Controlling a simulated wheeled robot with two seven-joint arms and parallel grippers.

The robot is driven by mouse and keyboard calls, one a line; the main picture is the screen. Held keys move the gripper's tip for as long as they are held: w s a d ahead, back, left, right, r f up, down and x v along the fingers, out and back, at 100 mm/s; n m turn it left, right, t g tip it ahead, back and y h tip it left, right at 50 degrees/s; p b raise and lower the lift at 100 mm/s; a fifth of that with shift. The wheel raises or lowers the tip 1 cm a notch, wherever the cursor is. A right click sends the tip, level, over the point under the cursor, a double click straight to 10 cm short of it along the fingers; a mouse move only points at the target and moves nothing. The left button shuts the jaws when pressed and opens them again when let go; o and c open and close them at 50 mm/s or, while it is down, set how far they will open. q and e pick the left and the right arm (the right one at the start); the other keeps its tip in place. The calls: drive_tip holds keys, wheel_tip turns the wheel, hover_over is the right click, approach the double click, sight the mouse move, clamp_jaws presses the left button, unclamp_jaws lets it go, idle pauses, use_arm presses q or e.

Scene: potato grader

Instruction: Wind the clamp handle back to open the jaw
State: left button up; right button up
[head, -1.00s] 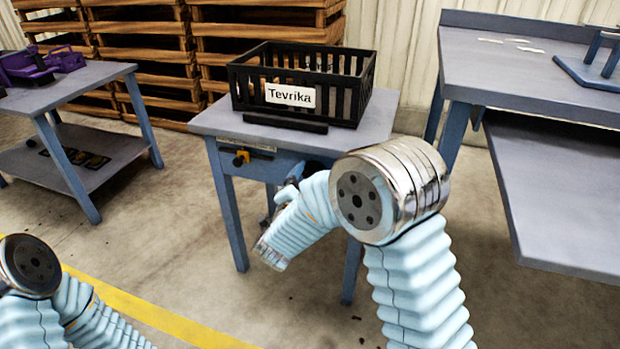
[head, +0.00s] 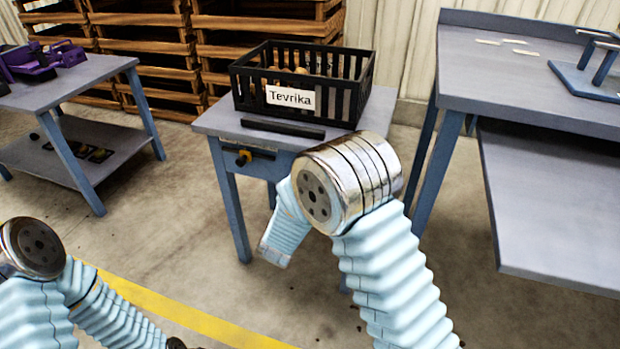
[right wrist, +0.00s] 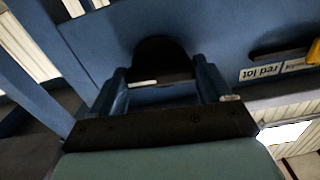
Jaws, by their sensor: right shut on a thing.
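A blue table (head: 205,122) stands in the middle of the head view. My right arm reaches its front, hiding that gripper and the clamp there. In the right wrist view my right gripper (right wrist: 163,84) has its two blue fingers on either side of a dark, round-topped piece (right wrist: 160,58) against the blue panel. It is shut on this piece, which looks like the clamp handle. The clamp jaw cannot be made out.
A black crate labelled Tevrika (head: 345,98) and a dark bar (head: 283,130) lie on the table. A yellow-and-black knob (head: 243,158) sits on its front, beside a "red lot" label (right wrist: 270,72). Workbenches stand right (head: 545,90) and left (head: 90,80).

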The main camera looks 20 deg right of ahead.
drive_tip(key=shift+f, duration=0.15)
idle(0.4)
drive_tip(key=o, duration=1)
drive_tip(key=shift+s, duration=0.1)
drive_tip(key=v, duration=1.3)
drive_tip(key=shift+s+a, duration=0.3)
drive_tip(key=shift+w, duration=0.1)
